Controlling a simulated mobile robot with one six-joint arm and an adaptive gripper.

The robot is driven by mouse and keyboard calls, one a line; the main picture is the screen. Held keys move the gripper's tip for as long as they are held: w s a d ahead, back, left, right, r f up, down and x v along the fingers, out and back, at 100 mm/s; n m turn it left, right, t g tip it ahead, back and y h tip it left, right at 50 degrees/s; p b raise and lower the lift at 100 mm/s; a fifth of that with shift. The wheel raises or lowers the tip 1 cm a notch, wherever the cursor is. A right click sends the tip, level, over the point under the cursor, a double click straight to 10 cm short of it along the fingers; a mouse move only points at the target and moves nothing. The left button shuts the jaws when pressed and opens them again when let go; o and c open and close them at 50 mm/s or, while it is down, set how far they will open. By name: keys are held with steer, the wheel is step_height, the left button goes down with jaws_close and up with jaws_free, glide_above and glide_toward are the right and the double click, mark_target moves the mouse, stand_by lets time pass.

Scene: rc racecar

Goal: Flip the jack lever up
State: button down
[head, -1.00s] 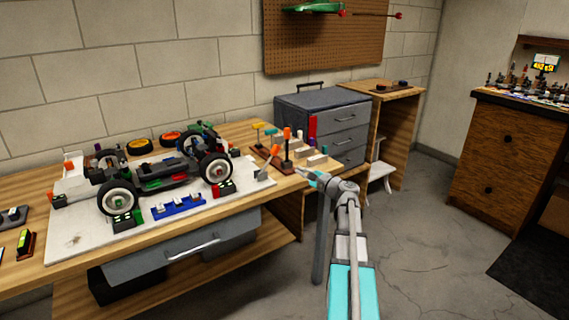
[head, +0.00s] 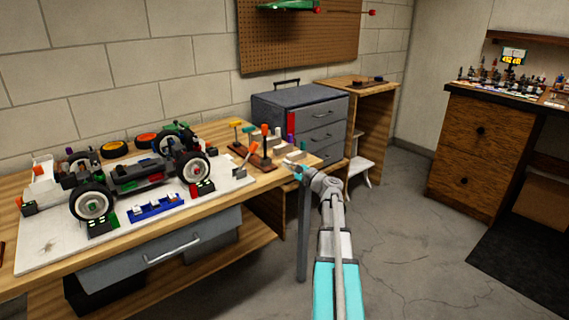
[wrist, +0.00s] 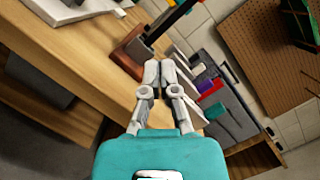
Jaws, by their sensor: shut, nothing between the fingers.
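The RC car (head: 135,180) stands on a white board (head: 60,245) on the wooden workbench. A small grey metal piece with a raised arm (head: 243,166) sits at the board's right edge; it looks like the jack lever, but it is too small to be sure. In the wrist view, part of a grey piece (wrist: 70,10) on the board shows at the top left. My gripper (head: 292,165) is at the bench's right end, right of that piece and apart from it. In the wrist view, my gripper (wrist: 160,65) is shut and empty, pointing toward the tool holder.
A wooden holder with upright orange-handled tools (head: 262,155) stands between the board and my gripper. A grey drawer cabinet (head: 310,120) is behind it. A blue tray (head: 157,207) lies before the car. Open floor (head: 400,240) lies to the right.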

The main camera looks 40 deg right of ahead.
mark_target(247, 158)
steer(key=p+x, duration=0.1)
steer(key=x, duration=0.7)
steer(key=shift+w+r, duration=0.15)
steer(key=shift+w, duration=0.2)
steer(key=shift+s+a+r+p, duration=0.1)
steer(key=shift+a+r+p, duration=0.6)
steer(key=shift+a+p, duration=0.2)
steer(key=shift+a+r+p, duration=0.55)
steer(key=shift+a, duration=0.15)
steer(key=shift+a+r+n+p, duration=0.2)
steer(key=shift+n+p, duration=0.1)
